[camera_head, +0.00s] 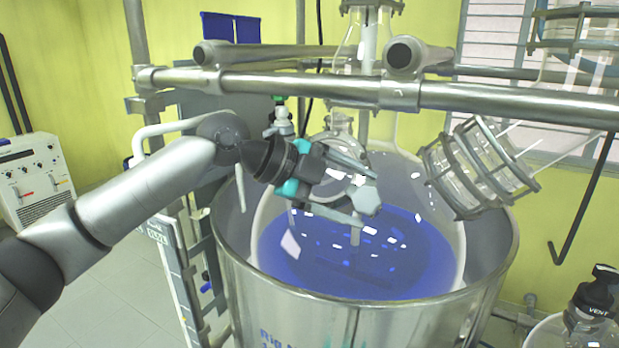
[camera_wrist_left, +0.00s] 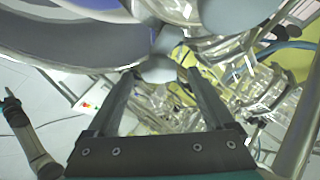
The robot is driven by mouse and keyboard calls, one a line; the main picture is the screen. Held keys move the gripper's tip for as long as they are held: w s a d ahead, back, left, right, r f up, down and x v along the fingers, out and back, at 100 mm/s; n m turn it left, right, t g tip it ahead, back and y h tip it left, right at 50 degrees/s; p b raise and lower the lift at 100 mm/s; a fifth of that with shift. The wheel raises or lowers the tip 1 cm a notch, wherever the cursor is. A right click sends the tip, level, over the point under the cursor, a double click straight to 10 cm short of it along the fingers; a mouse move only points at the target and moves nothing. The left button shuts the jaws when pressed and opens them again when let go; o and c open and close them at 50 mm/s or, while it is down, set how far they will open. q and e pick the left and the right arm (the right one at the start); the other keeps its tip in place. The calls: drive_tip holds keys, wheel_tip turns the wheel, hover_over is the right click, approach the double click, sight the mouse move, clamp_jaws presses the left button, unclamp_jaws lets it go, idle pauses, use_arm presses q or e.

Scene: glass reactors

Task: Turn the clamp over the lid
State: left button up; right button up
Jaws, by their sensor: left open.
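My left gripper (camera_head: 366,196) reaches in from the left over the glass reactor, its two fingers spread. A pale grey lobed piece, which looks like the clamp (camera_head: 364,198), sits between its fingertips. In the left wrist view the clamp (camera_wrist_left: 158,69) also shows between the open fingertips (camera_wrist_left: 160,76); I cannot tell whether they touch it. A round glass neck (camera_head: 341,124), perhaps with the lid, stands just behind the gripper. The gripper partly hides this area, so the lid itself is not clear. My right gripper is not in view.
The steel vessel (camera_head: 350,312) holds blue liquid (camera_head: 310,262) below the gripper. A caged glass part (camera_head: 478,168) hangs to the right. A bottle with a black cap (camera_head: 592,300) stands at lower right.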

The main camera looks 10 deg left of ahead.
use_arm(q)
drive_tip(key=b+v, duration=0.3)
drive_tip(key=v, duration=0.9)
drive_tip(key=shift+a, duration=0.3)
drive_tip(key=shift+s+r, duration=0.1)
drive_tip(key=shift+r, duration=0.05)
